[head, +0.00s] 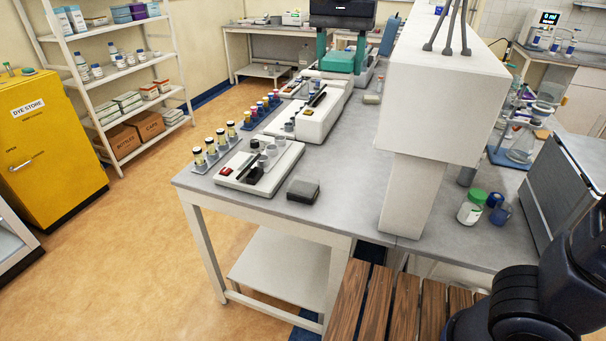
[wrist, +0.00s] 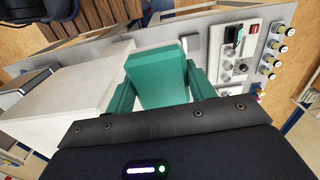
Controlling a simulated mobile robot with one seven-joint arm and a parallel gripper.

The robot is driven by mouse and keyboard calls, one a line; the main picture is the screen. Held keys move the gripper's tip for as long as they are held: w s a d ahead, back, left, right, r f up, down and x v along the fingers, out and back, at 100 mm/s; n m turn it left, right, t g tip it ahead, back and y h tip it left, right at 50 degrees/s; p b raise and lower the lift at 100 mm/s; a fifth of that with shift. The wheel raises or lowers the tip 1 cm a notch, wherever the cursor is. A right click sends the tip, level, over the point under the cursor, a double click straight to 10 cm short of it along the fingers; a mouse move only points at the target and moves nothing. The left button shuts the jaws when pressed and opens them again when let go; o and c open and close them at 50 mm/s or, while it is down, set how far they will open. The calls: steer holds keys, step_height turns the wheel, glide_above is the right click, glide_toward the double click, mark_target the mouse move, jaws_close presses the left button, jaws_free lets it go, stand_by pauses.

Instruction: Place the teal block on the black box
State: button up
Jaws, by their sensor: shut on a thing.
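My gripper (head: 341,50) is over the far part of the grey bench, its teal fingers shut on the teal block (head: 338,63). In the wrist view, the teal block (wrist: 158,78) sits between the two fingers (wrist: 160,92). The gap between the block and what lies below it is hard to tell. The black box (head: 303,190) is a small flat dark box near the bench's front edge, with nothing on it. It shows in the wrist view (wrist: 190,44), beyond the block. My gripper is well apart from it.
A tall white housing (head: 440,95) stands on the bench right of the black box. A white tray with a red switch (head: 258,166) lies left of the box, with racked vials (head: 212,148) farther left. A long white device (head: 313,114) lies between my gripper and the tray.

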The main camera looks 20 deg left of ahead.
steer(key=w+a+f, duration=0.6)
steer(key=a+f, duration=0.1)
steer(key=f, duration=0.2)
glide_above(303, 183)
step_height(303, 183, down, 11)
step_height(303, 183, down, 20)
steer(key=shift+f, duration=0.1)
steer(key=shift+f, duration=0.1)
steer(key=o, duration=1.1)
step_height(303, 183, up, 12)
steer(key=shift+r, duration=0.2)
